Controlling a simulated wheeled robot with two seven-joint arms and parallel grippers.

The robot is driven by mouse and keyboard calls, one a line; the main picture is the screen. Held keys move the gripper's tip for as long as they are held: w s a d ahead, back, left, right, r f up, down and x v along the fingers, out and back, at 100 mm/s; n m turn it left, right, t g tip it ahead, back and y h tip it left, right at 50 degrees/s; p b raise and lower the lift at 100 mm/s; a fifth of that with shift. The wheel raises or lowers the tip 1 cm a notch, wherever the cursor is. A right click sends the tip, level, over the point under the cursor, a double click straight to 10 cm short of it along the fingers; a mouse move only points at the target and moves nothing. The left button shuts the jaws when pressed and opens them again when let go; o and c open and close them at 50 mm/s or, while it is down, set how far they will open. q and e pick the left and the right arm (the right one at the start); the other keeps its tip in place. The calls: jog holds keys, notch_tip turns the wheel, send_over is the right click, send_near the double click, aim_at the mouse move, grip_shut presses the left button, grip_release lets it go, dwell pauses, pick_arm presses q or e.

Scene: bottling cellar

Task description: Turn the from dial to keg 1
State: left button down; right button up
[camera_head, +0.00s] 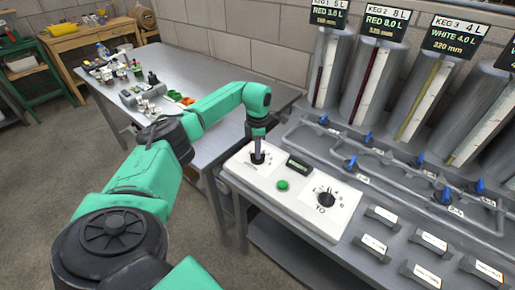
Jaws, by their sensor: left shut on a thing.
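A white control panel (287,192) lies on the metal bench. Its left dial (258,158) is mostly hidden under my left gripper (257,151), which points straight down and is shut on it. The dial's pointer and lettering cannot be read. A second black dial, the to dial (326,198), stands at the panel's right with "TO" printed below it. A green button (283,185) sits between the dials, next to a small dark display (299,165). My right gripper is not in view.
Tall grey kegs (377,77) with level tubes stand behind the panel, with pipes and blue-handled valves (368,137) in front. Several labelled blocks (383,216) sit right of the panel. A steel table (182,72) with small parts is at the left.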

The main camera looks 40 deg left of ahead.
pick_arm(q)
jog(key=n, duration=0.2)
jog(key=n+p, duration=0.1)
jog(key=n, duration=0.2)
jog(key=n+p, duration=0.1)
jog(key=n, duration=0.1)
jog(key=shift+w+r, duration=0.1)
jog(key=shift+r, duration=0.15)
jog(key=n+p, duration=0.1)
jog(key=n, duration=0.3)
jog(key=n+p, duration=0.1)
jog(key=n, duration=0.2)
jog(key=shift+n, duration=0.4)
jog(key=n+p, duration=0.2)
jog(key=n, duration=0.3)
jog(key=shift+w+r, duration=0.1)
jog(key=shift+n+p, duration=0.65)
jog(key=shift+n, duration=1.45)
jog(key=shift+a, duration=0.1)
